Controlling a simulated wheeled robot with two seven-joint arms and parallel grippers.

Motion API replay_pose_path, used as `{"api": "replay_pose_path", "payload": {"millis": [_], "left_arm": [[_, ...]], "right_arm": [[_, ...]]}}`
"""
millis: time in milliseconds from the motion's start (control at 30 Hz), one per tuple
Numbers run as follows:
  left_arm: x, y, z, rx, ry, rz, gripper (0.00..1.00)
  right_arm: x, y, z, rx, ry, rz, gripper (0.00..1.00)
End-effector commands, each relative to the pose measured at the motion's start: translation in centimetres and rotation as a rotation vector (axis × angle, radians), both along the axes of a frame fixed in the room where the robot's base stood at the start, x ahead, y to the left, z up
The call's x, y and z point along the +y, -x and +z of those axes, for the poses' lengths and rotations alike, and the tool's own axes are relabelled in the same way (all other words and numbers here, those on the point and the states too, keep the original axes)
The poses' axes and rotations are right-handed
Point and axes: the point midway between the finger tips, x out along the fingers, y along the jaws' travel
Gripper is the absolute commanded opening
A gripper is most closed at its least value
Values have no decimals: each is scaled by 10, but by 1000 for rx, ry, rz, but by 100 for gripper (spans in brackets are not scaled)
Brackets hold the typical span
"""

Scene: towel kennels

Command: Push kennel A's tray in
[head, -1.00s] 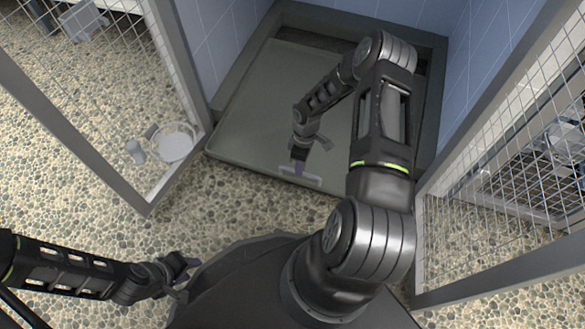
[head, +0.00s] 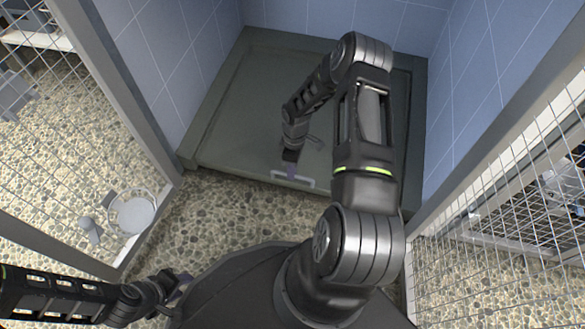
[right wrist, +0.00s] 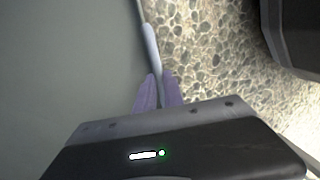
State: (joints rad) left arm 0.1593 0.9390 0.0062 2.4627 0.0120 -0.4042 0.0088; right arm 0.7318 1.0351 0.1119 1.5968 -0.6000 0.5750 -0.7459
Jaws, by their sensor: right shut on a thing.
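Kennel A's tray (head: 235,130) is a grey-green flat pan lying on the kennel floor between blue tiled walls; its front edge is near the kennel's front opening. My right gripper (head: 292,177) is at the middle of that front edge.
A mesh door (head: 110,120) stands open at the left, and a mesh panel (head: 510,180) stands at the right. A white round bowl (head: 133,213) shows by the left door's lower end. Pebbled floor (head: 235,215) in front of the tray is clear.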

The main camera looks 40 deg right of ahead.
Motion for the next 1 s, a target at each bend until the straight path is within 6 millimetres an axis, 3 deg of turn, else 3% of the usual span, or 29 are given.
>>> {"api": "replay_pose_path", "payload": {"millis": [167,200,433,767,1000], "left_arm": [[0,0,0,0,0,0,36],[0,0,0,0,0,0,36],[0,0,0,0,0,0,36],[0,0,2,0,0,0,36],[0,2,17,5,1,-3,36]], "right_arm": [[-7,-4,0,-13,12,-2,0],[-7,-4,0,-13,13,-2,15],[-6,-3,0,-10,10,-2,34],[-5,-3,4,-8,8,0,34],[-10,-7,35,-11,9,-2,34]]}}
